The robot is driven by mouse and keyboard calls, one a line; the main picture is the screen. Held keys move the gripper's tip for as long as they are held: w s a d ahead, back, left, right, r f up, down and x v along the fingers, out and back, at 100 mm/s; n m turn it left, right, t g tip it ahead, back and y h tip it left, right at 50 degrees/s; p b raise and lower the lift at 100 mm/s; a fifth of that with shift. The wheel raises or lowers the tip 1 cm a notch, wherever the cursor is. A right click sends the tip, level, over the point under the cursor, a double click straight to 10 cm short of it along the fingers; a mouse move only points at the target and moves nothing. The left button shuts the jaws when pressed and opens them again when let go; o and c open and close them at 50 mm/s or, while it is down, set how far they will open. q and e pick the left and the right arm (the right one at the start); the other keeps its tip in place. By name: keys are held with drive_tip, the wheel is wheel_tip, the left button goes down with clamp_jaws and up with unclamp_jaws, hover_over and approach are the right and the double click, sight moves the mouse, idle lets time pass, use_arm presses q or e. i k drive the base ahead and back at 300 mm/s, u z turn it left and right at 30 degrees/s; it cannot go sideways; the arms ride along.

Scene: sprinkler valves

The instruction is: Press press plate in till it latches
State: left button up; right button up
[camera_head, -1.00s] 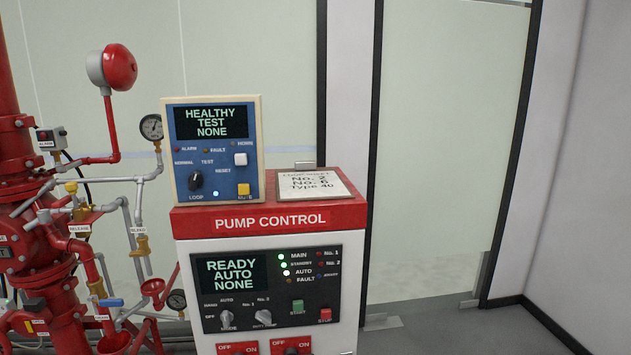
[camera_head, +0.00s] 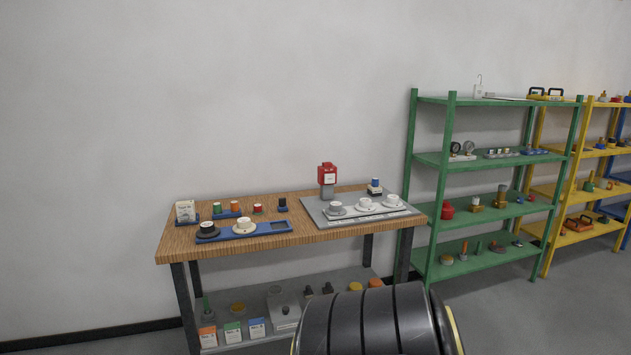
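No part can be made out for certain as the press plate. A small red box with a white face (camera_head: 327,176) stands on a grey post at the back of a wooden-topped workbench (camera_head: 270,204); whether its face is a press plate is too small to tell. Neither of my grippers is in view. A black, ribbed rounded part at the bottom centre looks like a link of my own arm and hides part of the bench's lower right front.
A grey board (camera_head: 318,213) with round white devices and a blue tray (camera_head: 264,231) lie on the bench. Its lower shelf (camera_head: 240,299) holds several small items. Green shelving (camera_head: 447,158) and yellow shelving (camera_head: 545,190) stand to the right. Grey floor (camera_head: 500,310) is clear in front.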

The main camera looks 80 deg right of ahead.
sight(329, 179)
drive_tip(key=z, duration=2.7)
